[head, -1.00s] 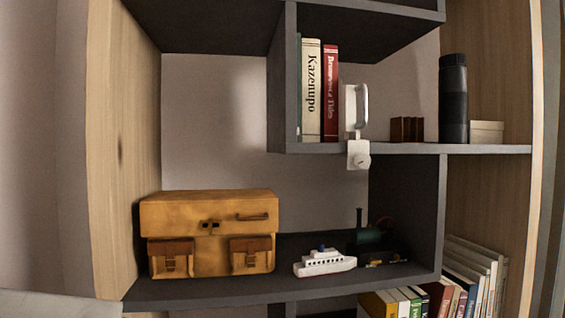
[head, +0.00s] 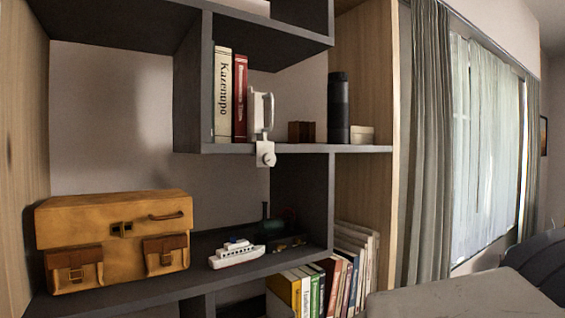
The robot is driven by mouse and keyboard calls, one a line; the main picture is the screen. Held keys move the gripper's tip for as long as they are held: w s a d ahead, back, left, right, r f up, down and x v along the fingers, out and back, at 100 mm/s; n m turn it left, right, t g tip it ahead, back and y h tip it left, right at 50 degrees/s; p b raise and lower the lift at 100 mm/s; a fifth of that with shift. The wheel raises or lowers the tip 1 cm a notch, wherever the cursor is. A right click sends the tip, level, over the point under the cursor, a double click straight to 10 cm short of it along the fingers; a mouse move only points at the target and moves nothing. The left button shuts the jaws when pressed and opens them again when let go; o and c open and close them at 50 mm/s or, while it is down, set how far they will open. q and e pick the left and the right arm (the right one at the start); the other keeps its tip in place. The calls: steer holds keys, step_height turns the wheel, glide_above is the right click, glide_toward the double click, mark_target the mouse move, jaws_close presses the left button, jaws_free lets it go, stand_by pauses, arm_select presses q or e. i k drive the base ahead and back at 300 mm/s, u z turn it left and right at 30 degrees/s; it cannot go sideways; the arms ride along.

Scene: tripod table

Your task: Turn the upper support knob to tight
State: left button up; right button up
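I see no tripod table and cannot pick out an upper support knob for certain. A white clamp-like bracket (head: 264,150) hangs over the front edge of the middle shelf and has a small round knob (head: 267,159) low on its front. A white looped handle (head: 267,112) rises just above it. Whether this is the task's knob, and whether it is tight or loose, I cannot tell. Neither of my grippers is in view.
The shelf unit (head: 290,149) holds books (head: 231,98), a black cylinder (head: 338,108), a tan case (head: 115,240) and a toy ship (head: 236,254). A curtained window (head: 480,150) is on the right. A pale grey surface (head: 465,295) and a dark rounded thing (head: 535,260) fill the lower right.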

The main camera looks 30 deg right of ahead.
mark_target(270, 158)
steer(key=k, duration=0.35)
steer(key=z, duration=0.65)
